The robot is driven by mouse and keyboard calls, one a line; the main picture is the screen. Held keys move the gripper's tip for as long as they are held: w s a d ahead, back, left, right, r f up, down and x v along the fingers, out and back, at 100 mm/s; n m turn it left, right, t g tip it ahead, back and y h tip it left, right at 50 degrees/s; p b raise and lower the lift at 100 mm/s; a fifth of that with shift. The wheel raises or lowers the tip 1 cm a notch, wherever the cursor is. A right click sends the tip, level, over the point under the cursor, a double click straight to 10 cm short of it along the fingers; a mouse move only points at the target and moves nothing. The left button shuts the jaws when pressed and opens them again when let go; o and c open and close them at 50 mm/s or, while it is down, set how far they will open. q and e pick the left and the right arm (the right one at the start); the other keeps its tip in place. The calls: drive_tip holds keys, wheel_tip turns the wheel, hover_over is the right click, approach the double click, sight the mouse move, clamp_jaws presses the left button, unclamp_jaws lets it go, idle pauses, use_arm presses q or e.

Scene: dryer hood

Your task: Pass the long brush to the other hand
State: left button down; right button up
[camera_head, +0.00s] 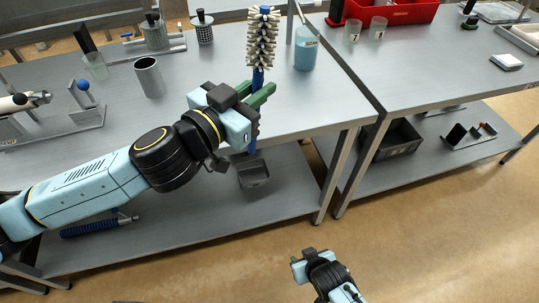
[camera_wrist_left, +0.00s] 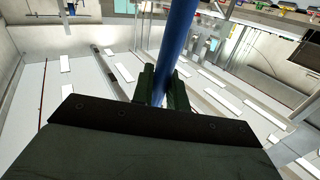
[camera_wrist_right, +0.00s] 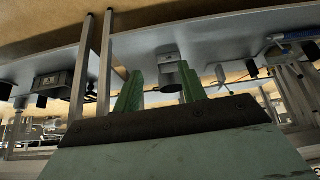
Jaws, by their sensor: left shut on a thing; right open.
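The long brush (camera_head: 262,42) has white bristles at its upper end and a blue handle, and stands roughly upright above the front of the left table. My left gripper (camera_head: 262,95) is shut on its handle, with the bristles above the green fingers and blue handle showing below. The blue handle (camera_wrist_left: 178,45) also runs up between the fingers in the left wrist view. My right gripper (camera_head: 306,260) is low at the bottom of the head view, well apart from the brush. In the right wrist view its green fingers (camera_wrist_right: 161,90) are spread and empty.
The left grey table (camera_head: 310,105) holds a metal cup (camera_head: 149,77), a blue-liquid beaker (camera_head: 305,50) and racks. A dark bin (camera_head: 393,143) and a small grey container (camera_head: 254,172) are on lower shelves. The floor before the tables is clear.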

drive_tip(key=w+a+r+t+y, duration=0.15)
drive_tip(key=w+a+r, duration=0.25)
drive_tip(key=r, duration=0.5)
drive_tip(key=w+a+r+t, duration=0.2)
drive_tip(key=w+a+r, duration=0.15)
drive_tip(key=r, duration=0.55)
wheel_tip(320, 180, up, 22)
drive_tip(key=s+a+t+y, duration=0.2)
drive_tip(key=a+t, duration=0.1)
drive_tip(key=x, duration=1.1)
drive_tip(key=shift+w+a+f, duration=0.1)
drive_tip(key=shift+w, duration=0.05)
clamp_jaws()
use_arm(q)
drive_tip(key=c, duration=1.3)
unclamp_jaws()
